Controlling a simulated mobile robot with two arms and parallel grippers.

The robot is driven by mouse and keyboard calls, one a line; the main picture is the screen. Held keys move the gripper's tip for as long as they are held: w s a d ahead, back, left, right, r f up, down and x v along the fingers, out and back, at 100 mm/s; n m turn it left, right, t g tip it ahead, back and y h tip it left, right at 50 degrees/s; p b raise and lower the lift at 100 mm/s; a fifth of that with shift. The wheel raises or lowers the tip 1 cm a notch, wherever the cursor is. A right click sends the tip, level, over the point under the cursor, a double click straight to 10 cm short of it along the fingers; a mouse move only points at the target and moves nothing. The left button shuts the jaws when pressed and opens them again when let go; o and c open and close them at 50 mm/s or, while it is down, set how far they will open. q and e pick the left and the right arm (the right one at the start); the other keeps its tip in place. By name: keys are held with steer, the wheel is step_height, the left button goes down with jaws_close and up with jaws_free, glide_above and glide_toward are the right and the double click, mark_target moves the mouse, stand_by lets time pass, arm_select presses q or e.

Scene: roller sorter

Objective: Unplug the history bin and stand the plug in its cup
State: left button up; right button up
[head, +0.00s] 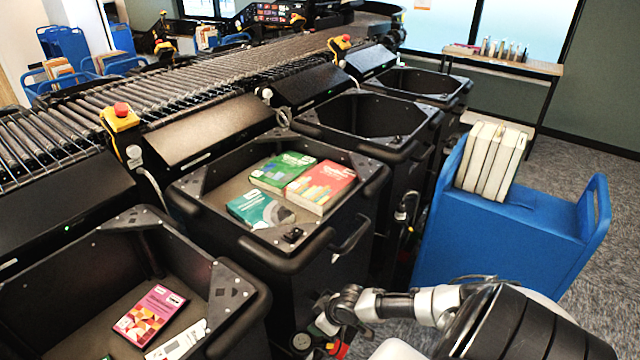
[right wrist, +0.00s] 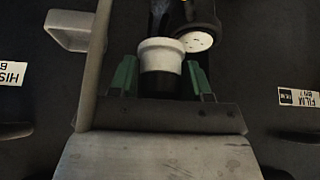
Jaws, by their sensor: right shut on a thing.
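My right gripper (right wrist: 160,65) has its two green fingers on either side of a plug (right wrist: 160,52) with a white collar and a black body, and it is shut on it. A round white face with small dark holes (right wrist: 198,41), which looks like a socket, is just beyond the plug to the right. Whether the plug touches it is unclear. The history label (right wrist: 12,73) is at the left edge of the right wrist view, on a dark bin front. In the head view my right arm reaches low beside the middle bin (head: 345,235); its fingers are hardly visible. I cannot make out the cup. My left gripper is out of view.
A film label (right wrist: 298,97) is at the right of the wrist view. A grey handle (right wrist: 85,30) stands near the fingers. In the head view, a blue cart (head: 455,235) with several books stands right of the bins. Another bin (head: 235,325) is at front left.

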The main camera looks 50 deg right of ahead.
steer(key=shift+w+d+b, duration=0.3)
steer(key=shift+d+b, duration=0.4)
steer(key=shift+w+d+b, duration=0.3)
steer(key=shift+d+b, duration=0.4)
steer(key=shift+d, duration=0.05)
steer(key=shift+w+d+b, duration=0.3)
steer(key=shift+d+b, duration=0.4)
steer(key=shift+w+d+b, duration=0.3)
steer(key=shift+d+b, duration=0.5)
steer(key=shift+b, duration=0.15)
steer(key=shift+w+d+b, duration=0.35)
steer(key=shift+d+b, duration=0.45)
steer(key=shift+b, duration=0.1)
steer(key=shift+w+d+b, duration=0.3)
steer(key=shift+d+b, duration=0.5)
steer(key=shift+b, duration=0.15)
stand_by(0.4)
steer(key=shift+w+d+b, duration=0.1)
steer(key=shift+w+b, duration=0.55)
steer(key=shift+w, duration=0.2)
stand_by(0.5)
steer(key=shift+f, duration=0.1)
stand_by(0.4)
steer(key=shift+f+b, duration=0.9)
steer(key=shift+f, duration=0.25)
steer(key=shift+s+f, duration=0.1)
